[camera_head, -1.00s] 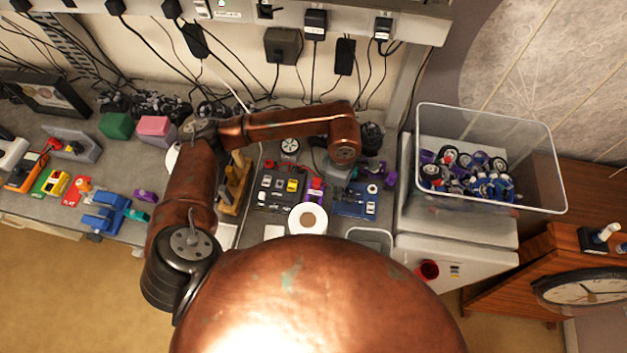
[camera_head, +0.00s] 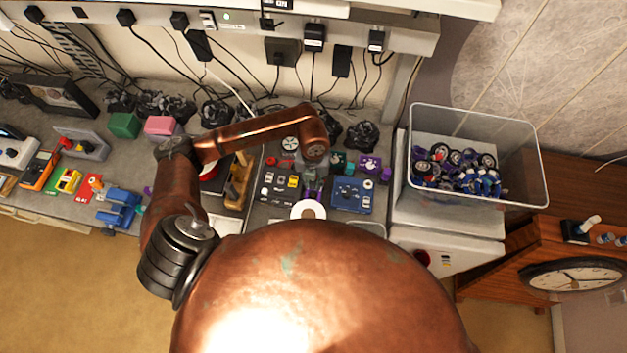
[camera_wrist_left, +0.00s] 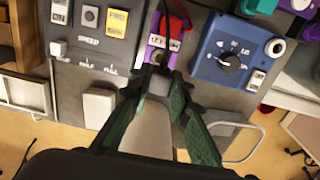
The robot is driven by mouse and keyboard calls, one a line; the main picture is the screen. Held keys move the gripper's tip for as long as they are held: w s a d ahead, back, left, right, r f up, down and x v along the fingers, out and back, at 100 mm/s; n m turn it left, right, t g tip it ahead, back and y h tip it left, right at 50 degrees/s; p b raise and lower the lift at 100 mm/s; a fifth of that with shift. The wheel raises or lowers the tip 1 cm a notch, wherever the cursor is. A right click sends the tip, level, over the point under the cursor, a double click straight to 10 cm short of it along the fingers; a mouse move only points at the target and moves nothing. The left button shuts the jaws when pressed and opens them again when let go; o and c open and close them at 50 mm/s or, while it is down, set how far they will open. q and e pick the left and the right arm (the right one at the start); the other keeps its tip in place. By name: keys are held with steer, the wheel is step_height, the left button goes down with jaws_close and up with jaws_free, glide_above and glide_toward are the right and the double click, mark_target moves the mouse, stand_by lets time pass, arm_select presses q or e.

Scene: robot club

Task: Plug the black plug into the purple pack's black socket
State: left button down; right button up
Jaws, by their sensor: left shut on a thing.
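The purple pack (camera_wrist_left: 178,22) lies on the bench at the top middle of the left wrist view, with a label on its face. Purple parts of it show in the head view (camera_head: 314,184) below my wrist. My left gripper (camera_wrist_left: 161,62) is shut on a small dark thing, apparently the black plug (camera_wrist_left: 159,57), at the pack's near end. The black socket is not clearly visible. My right gripper is not in view.
A blue box with a dial (camera_wrist_left: 236,58) stands close right of the pack. A grey switch panel (camera_wrist_left: 92,50) lies to its left. A white roll (camera_head: 308,209) sits in front. A clear bin (camera_head: 480,193) of parts stands at the right. Cables hang along the back wall.

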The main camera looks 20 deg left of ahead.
arm_select(q)
steer(key=shift+f+b, duration=1.15)
steer(key=shift+f, duration=0.75)
steer(key=shift+f+b, duration=0.3)
steer(key=shift+f, duration=0.4)
steer(key=shift+f+b, duration=0.15)
steer(key=shift+b, duration=0.45)
steer(key=shift+f+b, duration=0.35)
steer(key=shift+f, duration=0.05)
steer(key=shift+f, duration=0.1)
stand_by(0.4)
